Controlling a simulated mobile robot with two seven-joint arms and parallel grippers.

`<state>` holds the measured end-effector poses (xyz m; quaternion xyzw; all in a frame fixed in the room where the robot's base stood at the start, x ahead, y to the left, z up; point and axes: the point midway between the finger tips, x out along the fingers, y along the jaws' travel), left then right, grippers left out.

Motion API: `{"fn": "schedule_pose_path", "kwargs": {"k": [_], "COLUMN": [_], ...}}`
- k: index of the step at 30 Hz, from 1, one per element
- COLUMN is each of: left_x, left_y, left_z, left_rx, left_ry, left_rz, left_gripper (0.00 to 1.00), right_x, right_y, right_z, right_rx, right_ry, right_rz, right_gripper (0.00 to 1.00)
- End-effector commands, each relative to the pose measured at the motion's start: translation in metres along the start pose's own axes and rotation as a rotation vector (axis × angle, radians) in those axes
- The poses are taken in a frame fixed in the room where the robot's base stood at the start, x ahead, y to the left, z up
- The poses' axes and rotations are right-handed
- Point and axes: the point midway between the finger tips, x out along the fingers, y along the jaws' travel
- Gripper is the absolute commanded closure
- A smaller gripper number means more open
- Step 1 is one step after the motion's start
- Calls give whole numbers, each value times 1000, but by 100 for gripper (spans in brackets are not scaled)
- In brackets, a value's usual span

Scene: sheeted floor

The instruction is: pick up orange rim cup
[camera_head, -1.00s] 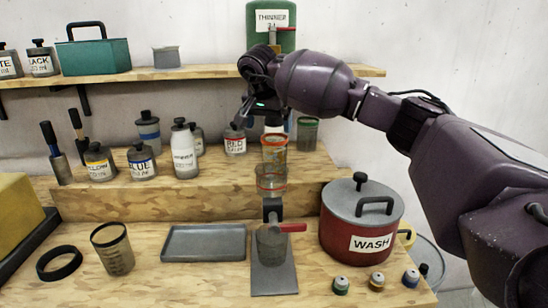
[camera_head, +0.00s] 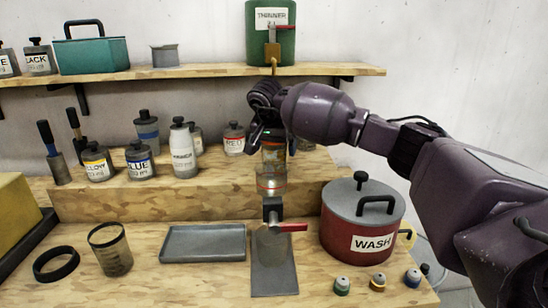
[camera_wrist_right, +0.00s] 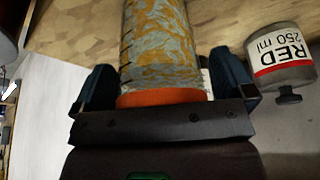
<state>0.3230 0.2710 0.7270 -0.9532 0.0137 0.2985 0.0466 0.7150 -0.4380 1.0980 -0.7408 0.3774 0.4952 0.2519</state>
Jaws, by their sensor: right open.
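The orange rim cup (camera_head: 273,158) stands on the raised wooden step, its wall smeared with yellow and grey. In the right wrist view the cup (camera_wrist_right: 160,45) lies between the two fingers, with its orange rim close to the palm. My right gripper (camera_head: 270,138) is open around the cup from above; in the wrist view its fingers (camera_wrist_right: 164,68) sit on either side of it. In the head view the gripper hides the cup's rim. My left gripper is not in view.
A clear cup with a red band (camera_head: 271,187) is in front, above the valve stand (camera_head: 274,276). The RED bottle (camera_head: 234,139) is left of the gripper; it also shows in the wrist view (camera_wrist_right: 280,58). The red WASH pot (camera_head: 345,232) stands at right. The shelf (camera_head: 190,72) is behind.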

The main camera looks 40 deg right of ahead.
Motion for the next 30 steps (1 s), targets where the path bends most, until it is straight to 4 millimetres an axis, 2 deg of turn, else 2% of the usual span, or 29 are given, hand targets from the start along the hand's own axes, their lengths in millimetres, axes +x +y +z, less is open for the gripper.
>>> {"fn": "schedule_pose_path", "kwargs": {"k": [1, 12, 13, 14, 22, 30], "left_x": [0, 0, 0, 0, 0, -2], "left_y": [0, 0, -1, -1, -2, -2], "left_z": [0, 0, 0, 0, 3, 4], "left_rx": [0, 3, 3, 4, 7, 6], "left_ry": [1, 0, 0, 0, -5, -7], "left_rz": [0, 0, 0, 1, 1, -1], "left_gripper": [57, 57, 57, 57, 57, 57], "right_x": [0, 0, -1, -1, -5, -32], "right_y": [0, 0, 0, 0, 0, 0], "right_z": [0, 0, -1, -1, -3, -14], "right_rx": [0, 0, 1, 1, 1, 2], "right_ry": [0, 0, 1, 1, 2, 3], "right_rz": [0, 0, -1, -1, -3, -3], "right_gripper": [5, 61, 62, 67, 68, 68]}}
